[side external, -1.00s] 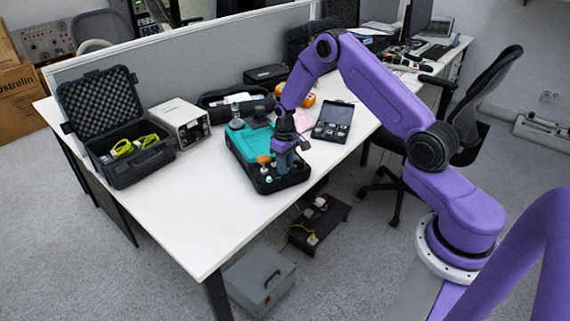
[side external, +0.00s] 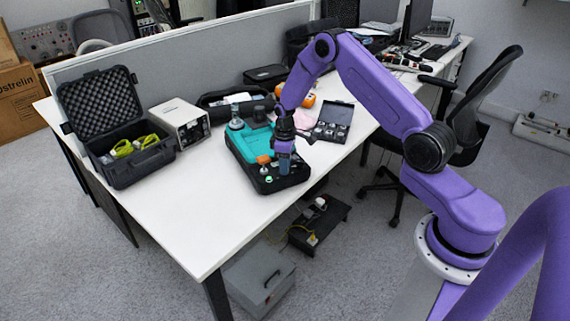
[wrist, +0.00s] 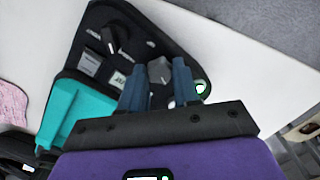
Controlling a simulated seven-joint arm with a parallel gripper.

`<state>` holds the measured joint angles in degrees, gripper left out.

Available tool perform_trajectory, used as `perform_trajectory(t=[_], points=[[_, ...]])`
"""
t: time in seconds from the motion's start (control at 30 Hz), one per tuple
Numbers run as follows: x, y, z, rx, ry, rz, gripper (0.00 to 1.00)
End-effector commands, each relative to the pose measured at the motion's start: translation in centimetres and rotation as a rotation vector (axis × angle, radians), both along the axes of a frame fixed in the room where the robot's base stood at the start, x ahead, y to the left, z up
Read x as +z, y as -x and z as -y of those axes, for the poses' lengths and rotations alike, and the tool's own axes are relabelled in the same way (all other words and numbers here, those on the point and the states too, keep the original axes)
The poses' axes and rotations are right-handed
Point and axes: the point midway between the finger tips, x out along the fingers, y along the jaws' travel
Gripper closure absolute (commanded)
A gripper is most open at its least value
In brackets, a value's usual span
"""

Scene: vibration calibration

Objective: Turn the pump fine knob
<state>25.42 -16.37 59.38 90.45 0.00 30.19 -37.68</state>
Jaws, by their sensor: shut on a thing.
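The pump unit is a teal and black case (side external: 243,146) on the white table, and its black control panel (wrist: 98,30) shows in the wrist view. My gripper (side external: 285,166) points down at the panel's front end. In the wrist view my gripper (wrist: 160,84) has its two blue fingers on either side of a grey knob (wrist: 159,68), shut on it. The knob's label is not readable, and its lower part is hidden between the fingers. A black switch or knob (wrist: 114,38) stands farther along the panel. A green light (wrist: 201,87) is beside the right finger.
An open black case (side external: 131,160) with yellow-green items and a white box (side external: 181,122) stand to the left. A small open case of dark parts (side external: 331,131) lies to the right. The front left of the table (side external: 200,215) is clear.

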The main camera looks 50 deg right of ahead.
Motion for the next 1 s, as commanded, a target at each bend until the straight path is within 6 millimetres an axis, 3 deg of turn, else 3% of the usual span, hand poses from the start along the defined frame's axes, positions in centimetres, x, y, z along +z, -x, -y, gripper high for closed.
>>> perform_trajectory(t=[0.23, 0.27, 0.3, 0.67, 0.87, 1.0], points=[[0.1, -0.1, 0.0, -0.001, 0.0, 0.001, 0.99], [0.1, 0.0, 0.0, -0.001, 0.0, 0.001, 0.62], [0.1, -0.1, 0.0, -0.001, 0.0, 0.001, 0.58], [0.4, -0.1, 0.0, -0.001, 0.0, 0.001, 0.58], [3.1, -0.1, 0.0, -0.001, 0.001, 0.004, 0.58], [6.1, -0.1, 0.0, 0.0, 0.001, 0.006, 0.58]])
